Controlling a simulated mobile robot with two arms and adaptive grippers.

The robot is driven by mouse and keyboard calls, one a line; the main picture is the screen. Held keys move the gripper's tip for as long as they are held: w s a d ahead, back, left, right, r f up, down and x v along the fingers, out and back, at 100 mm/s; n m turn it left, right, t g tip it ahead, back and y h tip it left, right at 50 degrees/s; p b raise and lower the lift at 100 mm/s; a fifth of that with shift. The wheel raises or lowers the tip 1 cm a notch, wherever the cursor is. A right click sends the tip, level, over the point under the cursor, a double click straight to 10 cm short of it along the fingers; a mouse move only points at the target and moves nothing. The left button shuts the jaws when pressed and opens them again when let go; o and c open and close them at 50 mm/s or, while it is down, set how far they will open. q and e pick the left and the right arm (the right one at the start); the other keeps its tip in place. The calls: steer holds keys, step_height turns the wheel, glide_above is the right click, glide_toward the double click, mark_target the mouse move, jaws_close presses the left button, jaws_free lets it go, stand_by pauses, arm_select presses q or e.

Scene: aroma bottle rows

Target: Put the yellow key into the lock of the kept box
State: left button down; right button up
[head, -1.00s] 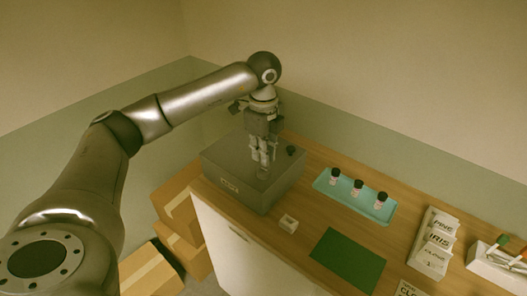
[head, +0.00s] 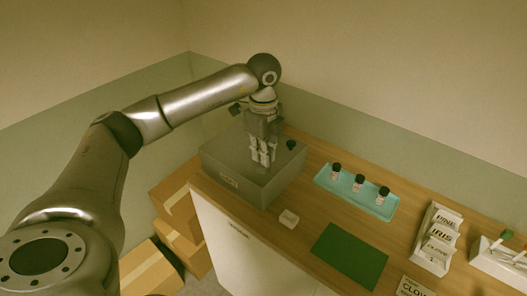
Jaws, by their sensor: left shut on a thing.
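The box (head: 245,190) is a dark grey case with a small label on its front. It stands at the far left end of the wooden table. My left gripper (head: 263,163) points straight down over the box's top. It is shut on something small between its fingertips. I cannot make out the yellow key there or elsewhere, and the lock is not distinguishable under the fingers. I cannot tell whether the fingertips touch the top. A dark round knob (head: 291,145) shows at the box's back right. My right gripper is out of view.
A teal tray (head: 327,186) holds three dark-capped bottles. A green mat (head: 349,256), a card rack (head: 432,262) and a white holder (head: 490,260) stand further right. Cardboard boxes (head: 150,270) are on the floor left.

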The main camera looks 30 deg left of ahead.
arm_select(q)
steer(key=shift+f, duration=0.3)
steer(key=c, duration=1.5)
jaws_free()
steer(key=shift+o, duration=0.2)
step_height(320, 180, up, 12)
steer(key=shift+s, duration=0.1)
